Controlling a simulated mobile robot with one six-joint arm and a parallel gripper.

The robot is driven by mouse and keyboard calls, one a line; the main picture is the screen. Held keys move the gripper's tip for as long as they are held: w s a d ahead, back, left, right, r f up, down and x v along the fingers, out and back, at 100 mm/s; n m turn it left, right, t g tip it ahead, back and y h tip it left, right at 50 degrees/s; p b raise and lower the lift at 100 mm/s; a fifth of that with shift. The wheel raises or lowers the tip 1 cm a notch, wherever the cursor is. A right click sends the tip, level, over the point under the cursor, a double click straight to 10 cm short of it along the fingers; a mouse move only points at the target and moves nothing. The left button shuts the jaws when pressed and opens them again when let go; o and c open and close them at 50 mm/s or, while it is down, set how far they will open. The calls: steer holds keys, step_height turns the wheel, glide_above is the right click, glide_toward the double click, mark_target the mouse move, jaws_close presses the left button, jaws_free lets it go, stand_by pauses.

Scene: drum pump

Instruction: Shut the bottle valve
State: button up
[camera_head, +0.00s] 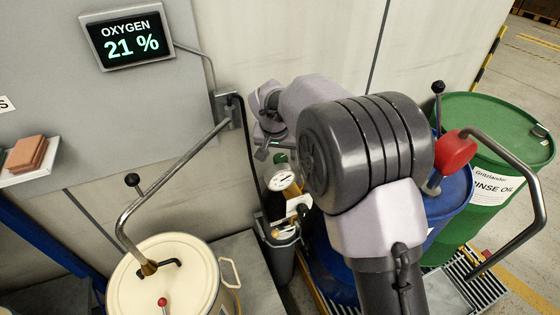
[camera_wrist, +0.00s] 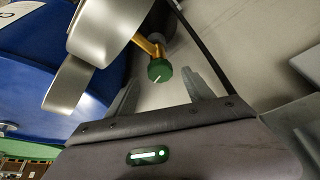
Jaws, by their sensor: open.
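The bottle valve's green knob (camera_wrist: 159,70) with a white mark sits on a brass stem (camera_wrist: 150,47) in the wrist view. My gripper (camera_wrist: 162,78) is open. Its two fingers stand to the left and right of the knob, with the knob near the gap between the tips; I cannot tell whether it lies between them in depth. Nothing is held. In the head view my gripper (camera_head: 262,151) is beside the wall, just above the gas bottle's white pressure gauge (camera_head: 283,180). A little green shows above the gauge. My arm hides part of the bottle.
Silver round gauge bodies (camera_wrist: 102,38) are close to the left finger. A dark hose (camera_wrist: 205,45) runs past on the right. In the head view a cream drum (camera_head: 190,262) stands left, blue and green drums (camera_head: 490,130) right. An oxygen display (camera_head: 130,38) reads 21 %.

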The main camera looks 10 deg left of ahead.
mark_target(280, 158)
steer(key=x, duration=0.3)
steer(key=shift+f+b, duration=0.1)
steer(key=shift+b, duration=0.2)
jaws_close()
